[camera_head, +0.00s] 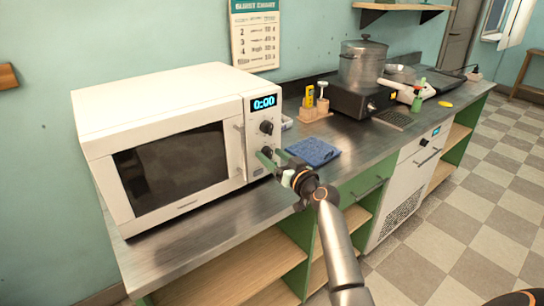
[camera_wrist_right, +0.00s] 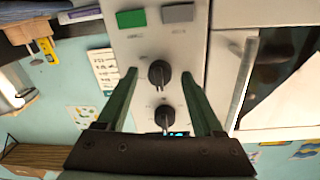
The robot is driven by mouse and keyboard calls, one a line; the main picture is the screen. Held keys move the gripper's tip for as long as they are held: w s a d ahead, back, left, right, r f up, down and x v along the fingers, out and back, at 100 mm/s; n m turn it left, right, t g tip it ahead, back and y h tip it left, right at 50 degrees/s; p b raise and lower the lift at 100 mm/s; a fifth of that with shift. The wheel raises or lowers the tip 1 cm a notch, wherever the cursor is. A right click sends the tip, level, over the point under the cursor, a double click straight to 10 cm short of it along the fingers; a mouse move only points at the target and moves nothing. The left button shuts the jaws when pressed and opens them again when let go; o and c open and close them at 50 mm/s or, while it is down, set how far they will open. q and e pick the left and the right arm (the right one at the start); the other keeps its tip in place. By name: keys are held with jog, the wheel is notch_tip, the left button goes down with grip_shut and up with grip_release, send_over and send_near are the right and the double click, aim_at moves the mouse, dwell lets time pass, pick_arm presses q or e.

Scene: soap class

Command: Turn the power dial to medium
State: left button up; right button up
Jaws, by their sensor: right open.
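The white microwave (camera_head: 165,140) stands on the counter at the left, its display (camera_head: 263,103) reading 0:00. Its panel has an upper dial (camera_head: 266,127) and a lower dial (camera_head: 267,151), both dark. The lower dial (camera_wrist_right: 159,73) and upper dial (camera_wrist_right: 166,117) also show in the right wrist view, which is upside down. I cannot read which one is the power dial. My right gripper (camera_head: 272,157) is open at the panel. In the right wrist view its green fingers (camera_wrist_right: 159,77) appear on either side of the lower dial; contact is unclear. My left gripper is out of view.
A blue cloth (camera_head: 314,151) lies on the counter right of the microwave. Behind it is a wooden holder (camera_head: 314,111) with bottles. A pot (camera_head: 362,65) stands on a dark hob farther right. A green button (camera_wrist_right: 131,18) and grey button (camera_wrist_right: 178,13) sit below the dials.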

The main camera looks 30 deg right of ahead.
jog(key=shift+w, duration=0.1)
grip_shut()
dwell(0.6)
